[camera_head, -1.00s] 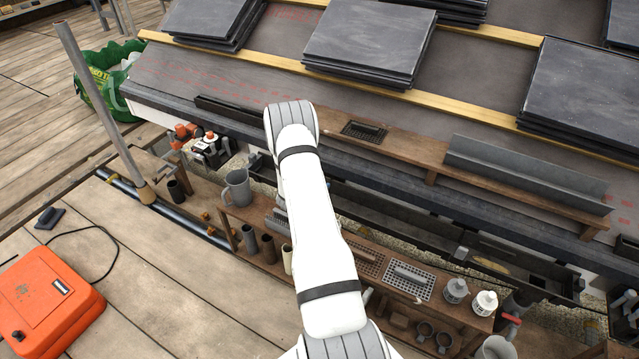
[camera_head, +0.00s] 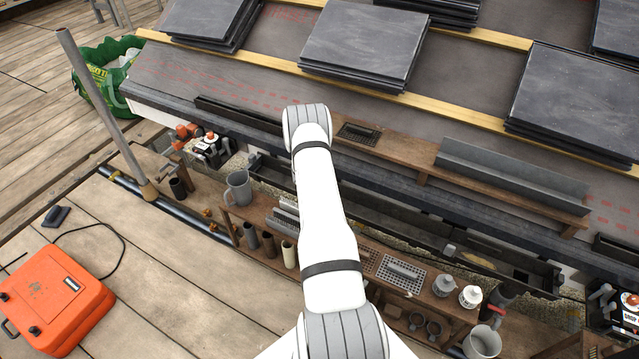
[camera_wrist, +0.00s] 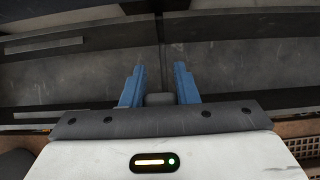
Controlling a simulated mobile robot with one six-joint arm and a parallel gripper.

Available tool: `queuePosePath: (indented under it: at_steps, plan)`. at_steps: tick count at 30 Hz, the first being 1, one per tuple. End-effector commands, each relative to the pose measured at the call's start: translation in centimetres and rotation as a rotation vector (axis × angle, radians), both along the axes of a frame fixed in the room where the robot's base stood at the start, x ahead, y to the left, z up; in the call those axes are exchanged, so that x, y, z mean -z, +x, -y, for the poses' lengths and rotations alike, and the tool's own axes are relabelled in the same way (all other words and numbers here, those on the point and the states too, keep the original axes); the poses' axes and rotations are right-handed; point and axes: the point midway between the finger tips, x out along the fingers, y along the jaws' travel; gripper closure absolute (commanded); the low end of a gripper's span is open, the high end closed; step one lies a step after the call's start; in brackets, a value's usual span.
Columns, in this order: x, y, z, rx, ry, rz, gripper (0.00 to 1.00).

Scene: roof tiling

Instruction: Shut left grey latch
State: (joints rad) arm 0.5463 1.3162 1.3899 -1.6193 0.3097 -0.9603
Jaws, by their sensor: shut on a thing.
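In the wrist view my gripper (camera_wrist: 160,85) has two blue fingers, standing a little apart on either side of a small dark grey rounded block (camera_wrist: 159,99). The fingers are shut on this block, which appears to be the grey latch. Its lower part is hidden by my gripper's body, so I cannot tell whether the latch is open or shut. Behind it is a dark grey trough wall with a vertical seam. In the head view my arm hides the gripper and whatever it holds, near the gutter under the roof edge.
A brown plank shelf (camera_head: 405,165) with a grey channel piece (camera_head: 510,177) runs along the roof edge. Below stands a wooden bench with a grey jug (camera_head: 238,188), dark cups and a grey grate (camera_head: 401,272). Slate stacks (camera_head: 365,42) lie above. An orange case (camera_head: 55,300) is at lower left.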

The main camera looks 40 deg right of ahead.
Motion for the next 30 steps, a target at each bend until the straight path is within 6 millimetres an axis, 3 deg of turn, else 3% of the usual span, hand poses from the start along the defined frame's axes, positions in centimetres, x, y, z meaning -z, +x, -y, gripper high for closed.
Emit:
queuePosePath:
  at_steps: [20,21,28,30]
  plan:
    - [-0.14,0.57,-0.05,-0.007,0.024,-0.002,0.96]
    - [-0.15,0.56,-0.05,-0.007,0.024,-0.002,0.71]
    - [-0.04,0.34,0.02,-0.003,0.025,-0.005,0.52]
    - [0.0,0.27,0.03,-0.002,0.024,-0.006,0.51]
